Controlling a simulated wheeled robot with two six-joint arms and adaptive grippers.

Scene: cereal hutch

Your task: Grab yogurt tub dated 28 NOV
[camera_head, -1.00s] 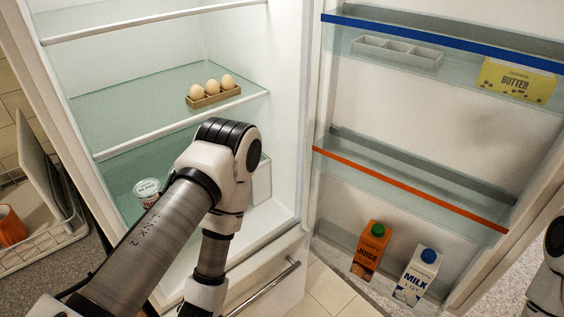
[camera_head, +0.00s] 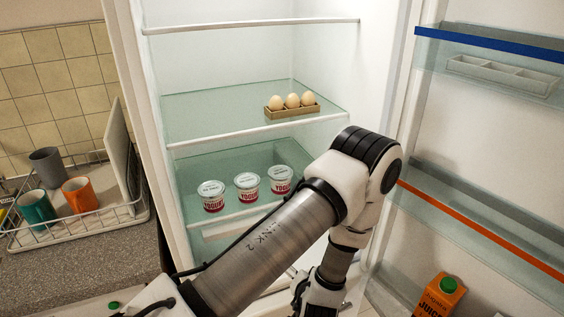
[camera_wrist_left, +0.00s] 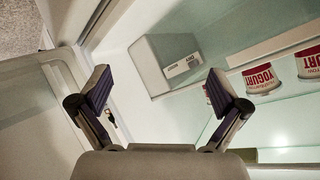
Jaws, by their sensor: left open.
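Three white yogurt tubs with red bands stand in a row on the lower glass shelf of the open fridge: a left tub (camera_head: 212,197), a middle tub (camera_head: 247,187) and a right tub (camera_head: 281,180). Their lids carry small print that I cannot read, so I cannot tell which is dated 28 NOV. In the left wrist view, two tubs show clearly at the right, one (camera_wrist_left: 261,80) nearer the middle and one (camera_wrist_left: 309,62) at the edge. My left gripper (camera_wrist_left: 160,82) is open and empty, apart from the tubs. My right gripper is out of view.
An egg holder (camera_head: 291,110) with three eggs sits on the shelf above. The open door at right holds a juice carton (camera_head: 440,297) and an empty tray (camera_head: 502,75). A dish rack (camera_head: 100,222) with mugs stands left. A grey box-like part (camera_wrist_left: 165,65) lies ahead of my gripper.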

